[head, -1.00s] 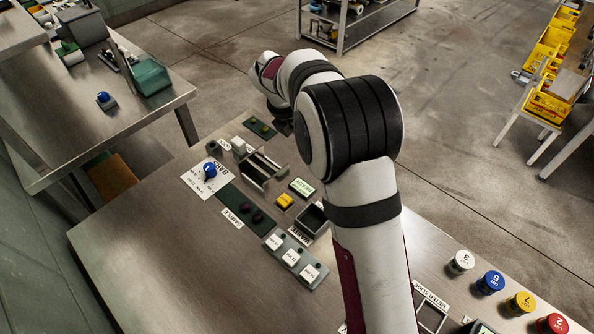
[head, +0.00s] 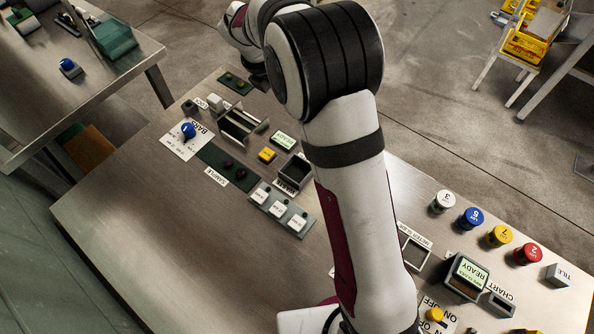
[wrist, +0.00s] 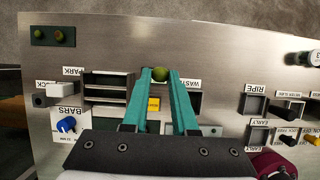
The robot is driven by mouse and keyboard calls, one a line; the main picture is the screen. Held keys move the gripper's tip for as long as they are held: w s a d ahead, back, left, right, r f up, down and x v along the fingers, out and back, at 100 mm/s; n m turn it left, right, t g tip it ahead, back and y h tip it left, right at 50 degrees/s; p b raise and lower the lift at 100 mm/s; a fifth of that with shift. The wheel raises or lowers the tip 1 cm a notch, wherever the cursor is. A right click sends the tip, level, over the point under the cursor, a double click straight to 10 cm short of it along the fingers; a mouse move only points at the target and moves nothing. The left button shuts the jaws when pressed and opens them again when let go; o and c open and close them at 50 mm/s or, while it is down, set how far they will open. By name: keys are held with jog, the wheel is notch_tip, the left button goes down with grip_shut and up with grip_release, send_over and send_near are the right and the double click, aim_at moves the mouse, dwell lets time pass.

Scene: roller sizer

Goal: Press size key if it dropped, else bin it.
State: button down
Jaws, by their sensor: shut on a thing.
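In the wrist view, the two teal fingers of my gripper (wrist: 160,80) are shut on a small round green fruit (wrist: 160,74) at their tips. In the head view, my arm hides the fingertips and fruit. The sizer with its parallel rails (head: 242,123) lies left of the arm; it also shows in the wrist view (wrist: 108,87). A yellow button (head: 267,155) also shows between my fingers (wrist: 154,104). The dark open waste bin (head: 293,172) is partly covered by the right finger in the wrist view (wrist: 191,102). White keys (head: 277,210) sit on a grey panel.
A blue BARS knob (head: 188,130) stands left of a green sample strip (head: 215,158) with two dark fruits. Another green strip (wrist: 39,36) holds two fruits. Several numbered coloured knobs (head: 471,218) and a READY display (head: 467,276) are at the right. The table's left front is clear.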

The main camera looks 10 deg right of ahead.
jog(key=s+d+f, duration=0.2)
jog(key=s, duration=0.8)
jog(key=f, duration=0.3)
jog(key=s+f, duration=0.1)
jog(key=f, duration=0.1)
jog(key=shift+d+f, duration=0.25)
jog(key=shift+f, duration=0.05)
jog(key=c, duration=0.6)
grip_release()
